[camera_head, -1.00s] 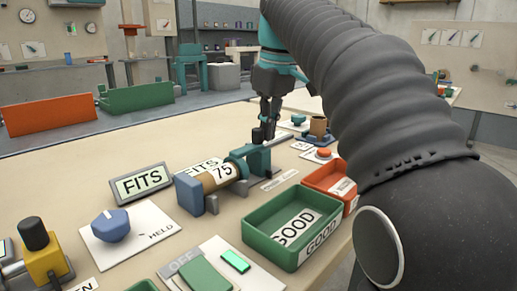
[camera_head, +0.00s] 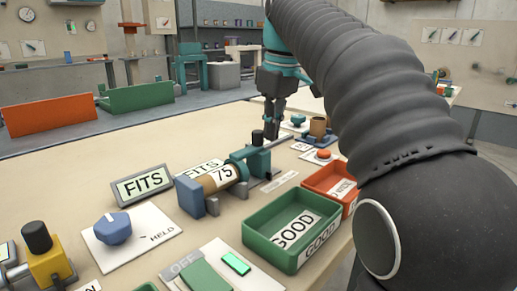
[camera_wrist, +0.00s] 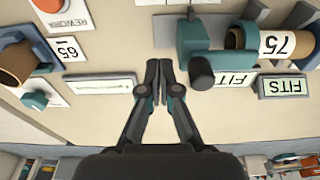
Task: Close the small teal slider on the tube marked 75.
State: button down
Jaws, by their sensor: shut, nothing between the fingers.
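The brown tube marked 75 (camera_head: 222,176) lies between a blue end block (camera_head: 189,196) and a teal upright block (camera_head: 259,165). A teal collar (camera_head: 240,165) sits at the tube's right end. A dark upright knob (camera_head: 257,138) stands by the teal block. In the wrist view the tube (camera_wrist: 277,43), collar (camera_wrist: 238,37), teal block (camera_wrist: 192,45) and knob (camera_wrist: 202,73) are to the right. My gripper (camera_wrist: 160,68) has its fingers together and empty, to the left of the knob there. In the head view my gripper (camera_head: 272,132) is behind the knob.
A FITS sign (camera_head: 142,184) stands left of the tube. A green GOOD tray (camera_head: 262,252) and an orange tray (camera_head: 320,180) are in front and right. In the wrist view, a tube marked 65 (camera_wrist: 22,58) and a small teal knob (camera_wrist: 36,99) are at left.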

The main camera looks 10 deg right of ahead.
notch_tip(320, 180, up, 7)
jog(key=p, duration=0.5)
dwell(0.5)
